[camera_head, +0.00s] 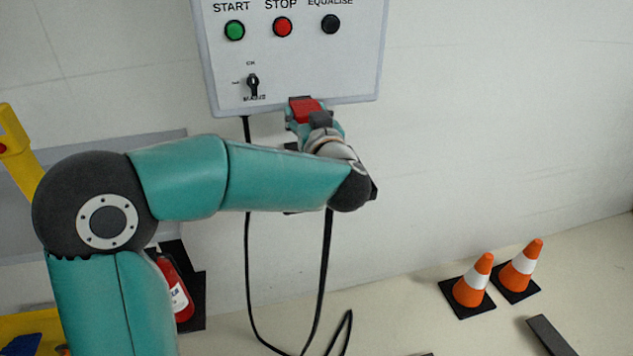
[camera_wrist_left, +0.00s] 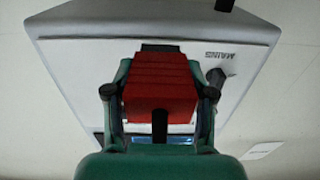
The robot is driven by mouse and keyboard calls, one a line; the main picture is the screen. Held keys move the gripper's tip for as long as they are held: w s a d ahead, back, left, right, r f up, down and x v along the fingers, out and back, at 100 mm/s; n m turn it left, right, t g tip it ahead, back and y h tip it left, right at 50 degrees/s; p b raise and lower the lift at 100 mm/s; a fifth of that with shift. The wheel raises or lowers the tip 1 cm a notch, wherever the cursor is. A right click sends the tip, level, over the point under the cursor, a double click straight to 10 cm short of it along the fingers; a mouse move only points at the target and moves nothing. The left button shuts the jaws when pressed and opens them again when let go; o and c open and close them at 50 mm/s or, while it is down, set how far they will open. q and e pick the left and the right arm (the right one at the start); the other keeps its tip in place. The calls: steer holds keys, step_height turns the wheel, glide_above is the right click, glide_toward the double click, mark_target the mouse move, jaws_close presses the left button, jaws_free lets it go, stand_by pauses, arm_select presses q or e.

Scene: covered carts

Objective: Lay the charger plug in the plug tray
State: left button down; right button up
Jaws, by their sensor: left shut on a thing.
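The red charger plug (camera_head: 305,109) is at the lower edge of the wall control panel (camera_head: 228,78), right of its middle. My left gripper (camera_head: 313,117) is shut on it, with the arm coming in from the left. In the left wrist view the ribbed red plug (camera_wrist_left: 160,82) sits between the two fingers of the gripper (camera_wrist_left: 163,100), in front of the panel face. I cannot tell whether the plug touches or sits in the panel. A black cable (camera_head: 325,262) hangs below the gripper. No plug tray can be made out. My right gripper is not in view.
The panel has green, red and black buttons and a rotary mains switch (camera_head: 253,84). Two orange cones (camera_head: 473,280) stand on the floor at right. A red extinguisher (camera_head: 176,290) is partly behind my arm. A yellow object (camera_head: 13,145) is at left. The wall right of the panel is clear.

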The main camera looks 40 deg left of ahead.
arm_select(q)
steer(key=f, duration=0.4)
steer(key=f+b, duration=0.1)
steer(key=f, duration=0.3)
steer(key=w+d+f, duration=0.1)
steer(key=f, duration=0.3)
steer(key=shift+b, duration=0.4)
steer(key=shift+f+b, duration=0.35)
steer(key=shift+f, duration=2)
